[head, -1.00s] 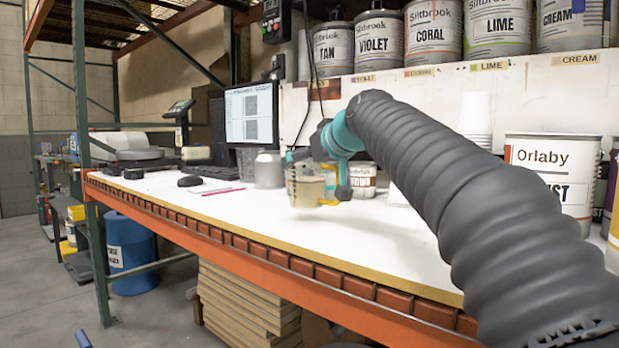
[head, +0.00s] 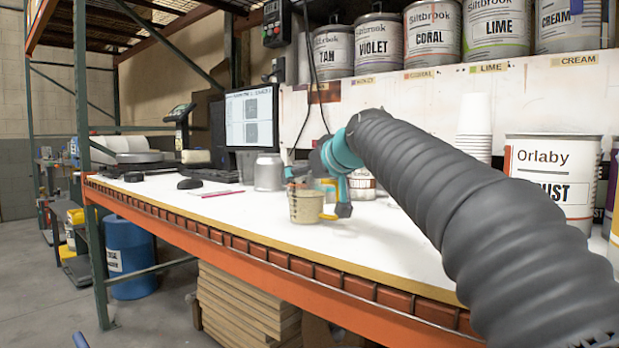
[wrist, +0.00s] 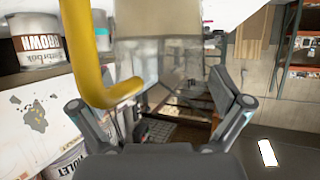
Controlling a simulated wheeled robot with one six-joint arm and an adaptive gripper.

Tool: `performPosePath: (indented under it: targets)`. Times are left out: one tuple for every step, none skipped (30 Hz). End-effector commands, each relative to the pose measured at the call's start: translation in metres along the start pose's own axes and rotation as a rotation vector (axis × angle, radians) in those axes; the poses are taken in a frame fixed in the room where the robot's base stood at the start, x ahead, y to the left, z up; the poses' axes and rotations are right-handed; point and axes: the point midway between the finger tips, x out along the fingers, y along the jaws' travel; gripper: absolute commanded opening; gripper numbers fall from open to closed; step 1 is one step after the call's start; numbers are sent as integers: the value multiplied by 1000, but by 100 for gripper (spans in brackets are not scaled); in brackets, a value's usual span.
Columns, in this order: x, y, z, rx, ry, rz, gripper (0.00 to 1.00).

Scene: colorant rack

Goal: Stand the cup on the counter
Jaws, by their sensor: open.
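The cup (head: 306,207) is clear with beige contents and yellow handle-like parts at its right side. In the head view it stands upright, seemingly on the white counter (head: 250,208) near its front edge. In the wrist view the cup (wrist: 160,50) shows inverted, its clear end nearest me and a yellow bar (wrist: 95,60) to its left. My gripper (head: 318,190) is at the cup, just behind and to its right. In the wrist view my gripper (wrist: 158,100) is open, its fingers spread wide either side of the cup's line. Finger contact with the cup cannot be told.
A grey metal can (head: 268,172) stands left of the cup. A labelled can (head: 362,185) is partly hidden behind my arm. Stacked paper cups (head: 474,125) and a large Orlaby can (head: 552,178) stand at the right.

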Motion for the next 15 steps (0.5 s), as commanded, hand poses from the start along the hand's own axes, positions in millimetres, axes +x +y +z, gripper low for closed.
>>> performPosePath:
  targets:
    - [-1,0,-2,0,0,0,100]
    - [-2,0,-4,0,0,0,100]
    - [-5,0,-3,0,2,1,100]
    - [-9,0,-3,0,2,1,100]
    - [-13,0,-3,0,3,2,100]
    - [-19,1,-3,0,3,2,100]
    - [-24,1,-3,0,3,2,100]
    - [-30,0,-3,0,4,2,100]
    - [-38,0,-3,0,4,2,100]
    - [-44,0,-3,-1,4,2,100]
    - [-51,0,-3,-1,4,2,100]
    - [-59,1,-2,-1,2,2,100]
    - [-65,1,-2,-1,3,3,100]
    - [-71,1,-3,-1,4,3,100]
    - [-79,1,-2,0,2,2,100]
